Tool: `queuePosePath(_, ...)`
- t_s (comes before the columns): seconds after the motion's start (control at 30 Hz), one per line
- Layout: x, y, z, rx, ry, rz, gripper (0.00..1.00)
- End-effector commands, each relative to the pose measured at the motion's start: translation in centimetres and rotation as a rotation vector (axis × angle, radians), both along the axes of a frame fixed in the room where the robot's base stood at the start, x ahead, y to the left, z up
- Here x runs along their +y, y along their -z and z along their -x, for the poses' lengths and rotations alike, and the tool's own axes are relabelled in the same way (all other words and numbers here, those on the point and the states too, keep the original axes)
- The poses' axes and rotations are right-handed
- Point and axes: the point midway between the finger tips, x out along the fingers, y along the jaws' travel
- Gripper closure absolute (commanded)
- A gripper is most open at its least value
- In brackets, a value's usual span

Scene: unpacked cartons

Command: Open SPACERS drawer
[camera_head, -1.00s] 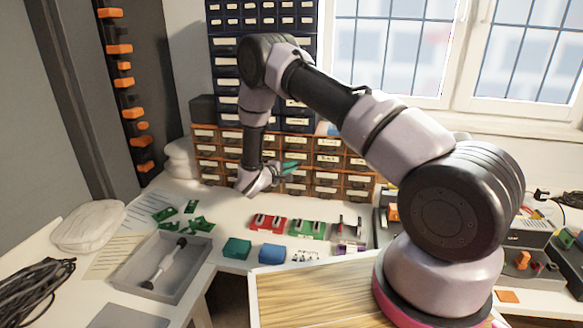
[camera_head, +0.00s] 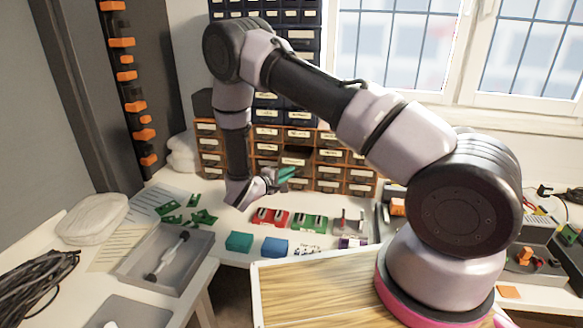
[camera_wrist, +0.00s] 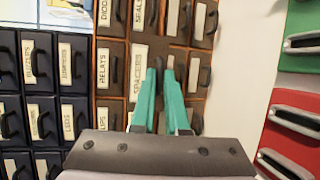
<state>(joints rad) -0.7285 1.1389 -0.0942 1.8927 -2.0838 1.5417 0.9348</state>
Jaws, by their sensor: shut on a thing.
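The SPACERS drawer (camera_wrist: 138,78), with its white label, is in the orange-framed cabinet in the wrist view. Its front looks larger and nearer than the RELAYS drawer beside it, so it appears pulled partly out. In the head view, a dark gap shows above the drawer (camera_head: 293,161). My gripper's teal fingers (camera_wrist: 165,66) are shut at the handle side of its front, hiding the handle. In the head view my gripper (camera_head: 287,173) is in front of the cabinet's lower middle.
The orange-framed cabinet (camera_head: 210,143) has several other closed drawers. Dark blue drawers (camera_wrist: 40,78) adjoin it. Red (camera_head: 270,216) and green (camera_head: 309,222) holders stand on the white table, with teal (camera_head: 239,241) and blue (camera_head: 274,246) blocks in front. A grey tray (camera_head: 140,262) is at left.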

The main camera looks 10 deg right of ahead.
Motion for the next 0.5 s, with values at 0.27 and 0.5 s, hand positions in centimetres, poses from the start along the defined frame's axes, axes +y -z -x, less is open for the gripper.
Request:
queuePosePath(0.27, 0.18, 0.05, 0.35, 0.001, -0.002, 0.000, 1.00)
queuePosePath(0.5, 0.15, 0.03, 0.32, 0.001, -0.001, -0.001, 0.58)
